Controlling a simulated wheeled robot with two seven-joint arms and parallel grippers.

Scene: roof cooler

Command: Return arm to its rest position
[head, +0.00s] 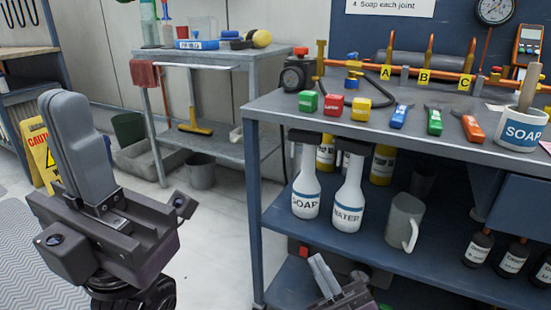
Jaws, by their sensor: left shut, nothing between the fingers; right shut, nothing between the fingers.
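My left gripper (72,135) is large in the head view at the left, raised in front of the floor. Its two grey fingers point up and are pressed together, with nothing between them. My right gripper (322,275) shows at the bottom centre, in front of the workbench's lower shelves. Its fingers point up and are shut and empty. Most of the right arm is out of the picture below. Both grippers appear apart from the bench and the objects on it.
A caution sign (36,150) and a grey cart (240,67) stand behind. Floor between is clear.

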